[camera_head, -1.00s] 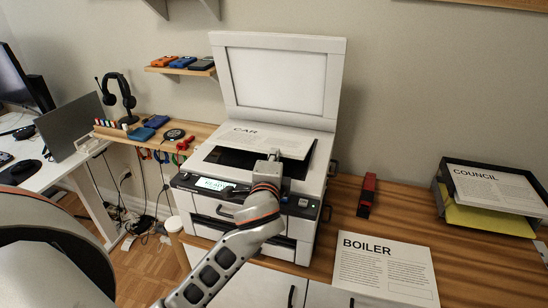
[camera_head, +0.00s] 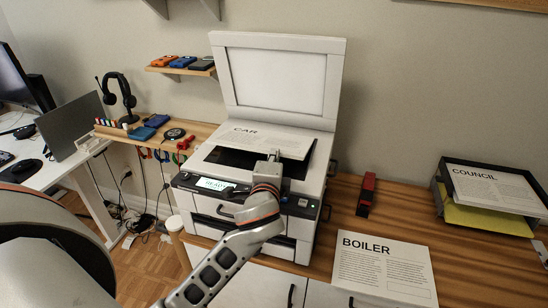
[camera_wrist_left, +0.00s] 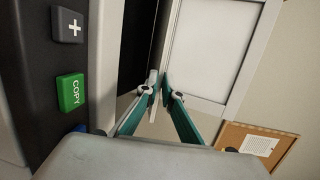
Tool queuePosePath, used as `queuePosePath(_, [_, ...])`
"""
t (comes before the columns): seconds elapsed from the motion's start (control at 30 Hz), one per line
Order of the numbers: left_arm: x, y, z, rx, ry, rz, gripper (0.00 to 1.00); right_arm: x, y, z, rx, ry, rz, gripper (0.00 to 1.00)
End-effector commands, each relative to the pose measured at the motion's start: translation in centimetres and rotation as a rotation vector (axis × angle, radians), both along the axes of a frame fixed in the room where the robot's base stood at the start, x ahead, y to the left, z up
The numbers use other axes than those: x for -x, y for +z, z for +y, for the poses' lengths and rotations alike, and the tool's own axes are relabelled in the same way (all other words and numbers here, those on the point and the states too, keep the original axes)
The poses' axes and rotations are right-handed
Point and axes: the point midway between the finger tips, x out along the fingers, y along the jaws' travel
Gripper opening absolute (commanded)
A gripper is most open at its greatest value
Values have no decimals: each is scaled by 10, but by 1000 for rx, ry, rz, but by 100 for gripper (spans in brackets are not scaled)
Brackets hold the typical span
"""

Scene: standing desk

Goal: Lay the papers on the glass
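The printer (camera_head: 318,178) stands on the wooden desk with its lid (camera_head: 278,78) raised upright. The paper headed CAR (camera_head: 245,137) is over the dark glass (camera_head: 232,158), which shows along the paper's front side. My left gripper (camera_head: 272,156) is at the paper's front edge; in the left wrist view its fingers (camera_wrist_left: 160,88) are nearly together, with a thin pale edge between them. Whether the paper touches the glass is unclear. The BOILER paper (camera_head: 385,275) lies flat on the desk. The COUNCIL paper (camera_head: 490,188) lies on the black tray at right. My right gripper is not in view.
A red stapler (camera_head: 367,195) stands right of the printer. The black tray (camera_head: 440,191) also holds yellow sheets (camera_head: 488,219). A small shelf with tools and headphones (camera_head: 120,97) is at left. Bare desk (camera_head: 412,225) lies between stapler and tray.

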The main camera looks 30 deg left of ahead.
Motion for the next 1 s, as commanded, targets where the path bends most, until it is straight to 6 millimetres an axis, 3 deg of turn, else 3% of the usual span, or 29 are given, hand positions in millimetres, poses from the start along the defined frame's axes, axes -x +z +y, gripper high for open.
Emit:
queuePosePath(0.03, [0, 1, 0, -1, 0, -3, 16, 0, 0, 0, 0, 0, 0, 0])
queuePosePath(0.07, [0, 1, 0, -1, 0, -3, 24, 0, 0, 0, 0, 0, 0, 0])
queuePosePath(0.1, [0, 1, 0, -1, 0, -3, 26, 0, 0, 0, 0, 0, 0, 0])
queuePosePath(0.53, [6, 1, -4, 1, -2, 0, 26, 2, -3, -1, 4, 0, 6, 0])
queuePosePath(1.0, [84, 12, -38, 4, 0, 1, 26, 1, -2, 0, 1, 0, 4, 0])
